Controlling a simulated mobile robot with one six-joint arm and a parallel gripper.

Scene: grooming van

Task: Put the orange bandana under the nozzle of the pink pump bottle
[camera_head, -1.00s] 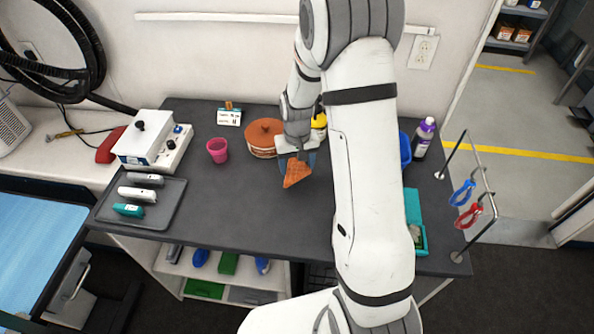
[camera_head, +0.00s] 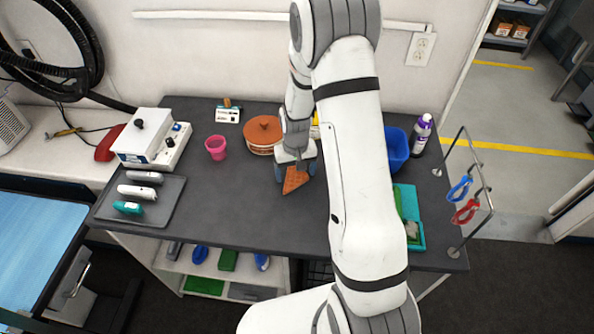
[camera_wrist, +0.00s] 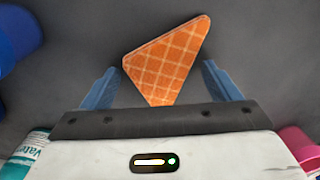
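The orange bandana (camera_head: 296,181), a checked triangle, shows on the dark worktop at my gripper. In the wrist view the bandana (camera_wrist: 165,62) lies between and ahead of the two blue fingers. My gripper (camera_head: 295,167) points down at it; in the wrist view my gripper (camera_wrist: 162,80) has its fingers spread wide. A gap shows between the bandana and the right finger; its left corner is near the left fingertip. I cannot tell its exact height. I cannot make out a pink pump bottle in any view; my arm hides part of the worktop.
A brown-lidded tub (camera_head: 264,130) stands behind my gripper, with a pink cup (camera_head: 216,147) to its left. A clipper tray (camera_head: 170,212) is at left. A blue bin (camera_head: 397,150), purple bottle (camera_head: 421,134) and teal tray (camera_head: 413,234) are at right. The front-middle worktop is clear.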

